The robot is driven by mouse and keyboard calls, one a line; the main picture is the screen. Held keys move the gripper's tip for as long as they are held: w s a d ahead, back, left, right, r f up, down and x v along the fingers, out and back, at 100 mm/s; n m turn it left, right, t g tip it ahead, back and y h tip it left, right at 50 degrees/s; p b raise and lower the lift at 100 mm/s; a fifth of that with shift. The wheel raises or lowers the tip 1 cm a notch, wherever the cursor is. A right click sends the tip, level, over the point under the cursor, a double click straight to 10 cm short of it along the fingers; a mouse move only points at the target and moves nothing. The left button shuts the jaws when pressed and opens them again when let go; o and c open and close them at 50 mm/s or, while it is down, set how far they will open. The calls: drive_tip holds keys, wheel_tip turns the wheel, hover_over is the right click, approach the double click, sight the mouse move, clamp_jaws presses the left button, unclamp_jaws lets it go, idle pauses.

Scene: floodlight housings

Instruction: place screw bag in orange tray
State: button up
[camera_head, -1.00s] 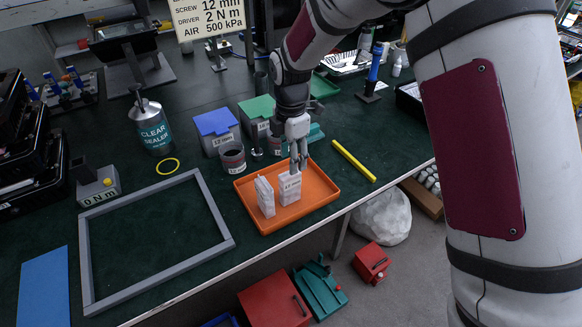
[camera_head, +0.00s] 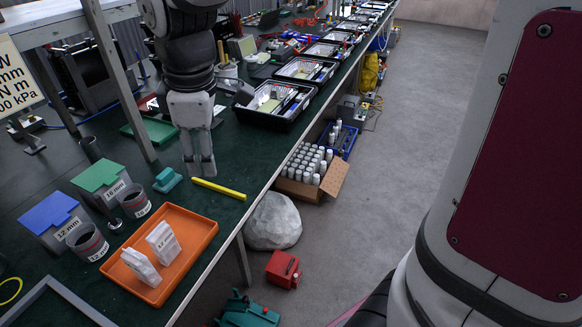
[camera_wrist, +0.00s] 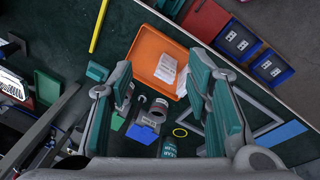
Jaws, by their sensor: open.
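Two white screw bags stand in the orange tray (camera_head: 195,232) in the head view: one near the tray's middle (camera_head: 163,242), the other toward its front left (camera_head: 141,267). Both bags lean slightly and are apart from my gripper. My gripper (camera_head: 199,171) is up beyond the tray's far side, near the yellow bar, pointing down and empty. In the wrist view my gripper (camera_wrist: 160,62) has its teal-padded fingers wide apart. The tray (camera_wrist: 148,43) and one bag (camera_wrist: 166,69) show between the fingers; the other bag (camera_wrist: 184,84) is partly hidden by the right finger.
A yellow bar (camera_head: 218,189) and teal block (camera_head: 167,180) lie beyond the tray. Grey cups (camera_head: 87,243) and blue-lidded (camera_head: 50,212) and green-lidded (camera_head: 98,177) bins stand left of it. Black trays (camera_head: 272,103) line the bench further back. The bench edge runs along the right.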

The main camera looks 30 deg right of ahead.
drive_tip(key=s+d+r+m+t, duration=0.1)
drive_tip(key=s+d+m, duration=0.3)
drive_tip(key=s, duration=0.5)
drive_tip(key=s+d+r+m+t, duration=0.1)
drive_tip(key=s+d+m, duration=0.3)
drive_tip(key=s+m, duration=0.4)
drive_tip(key=shift+s+d+r+m, duration=0.2)
drive_tip(key=shift+s+r+m, duration=0.2)
drive_tip(key=shift+s+r, duration=0.25)
drive_tip(key=shift+c, duration=0.6)
